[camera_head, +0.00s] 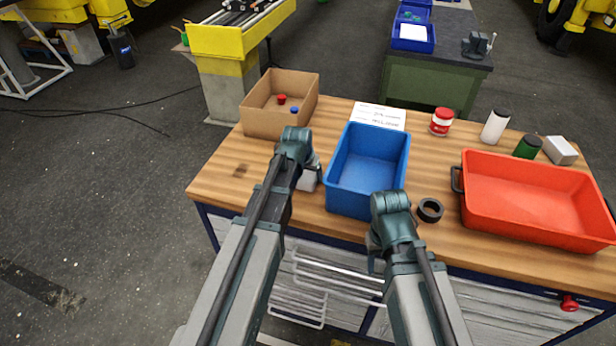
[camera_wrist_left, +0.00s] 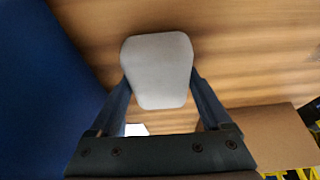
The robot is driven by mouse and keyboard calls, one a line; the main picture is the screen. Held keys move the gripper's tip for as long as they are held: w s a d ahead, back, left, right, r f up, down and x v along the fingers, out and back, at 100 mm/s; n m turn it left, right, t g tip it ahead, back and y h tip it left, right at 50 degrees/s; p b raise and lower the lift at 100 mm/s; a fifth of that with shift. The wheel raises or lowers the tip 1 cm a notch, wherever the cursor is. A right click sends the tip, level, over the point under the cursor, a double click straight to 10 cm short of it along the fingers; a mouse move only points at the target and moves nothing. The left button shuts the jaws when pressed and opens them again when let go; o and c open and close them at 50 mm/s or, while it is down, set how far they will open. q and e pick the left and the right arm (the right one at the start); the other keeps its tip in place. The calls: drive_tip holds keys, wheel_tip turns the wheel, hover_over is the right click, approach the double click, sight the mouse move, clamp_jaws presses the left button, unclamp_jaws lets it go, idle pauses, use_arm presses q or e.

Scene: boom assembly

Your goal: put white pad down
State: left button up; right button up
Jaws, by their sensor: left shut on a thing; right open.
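The white pad (camera_wrist_left: 158,70) is a pale block with rounded corners, seen close up in the left wrist view. My left gripper (camera_wrist_left: 160,92) is shut on it, one finger at each side. In the head view the pad (camera_head: 308,180) shows just right of my left wrist, over the wooden bench top between the cardboard box and the blue bin. I cannot tell whether it touches the wood. My right gripper (camera_head: 376,262) is open near the bench's front edge, below the blue bin; its fingers are largely hidden by its wrist.
The blue bin (camera_head: 340,190) stands right of the pad. The cardboard box (camera_head: 262,122) is behind, holding a red and a blue cap. A black ring (camera_head: 430,210), an orange-red tray (camera_head: 535,235) and several containers are to the right. The bench's left front is clear.

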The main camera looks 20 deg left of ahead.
use_arm(q)
drive_tip(key=shift+f, duration=0.15)
drive_tip(key=o, duration=1)
drive_tip(key=shift+s, duration=0.1)
drive_tip(key=shift+s+d+r+p, duration=0.1)
drive_tip(key=shift+r+p, duration=0.35)
drive_tip(key=shift+r, duration=0.1)
drive_tip(key=p+v, duration=1)
drive_tip(key=v, duration=0.1)
drive_tip(key=shift+r, duration=0.1)
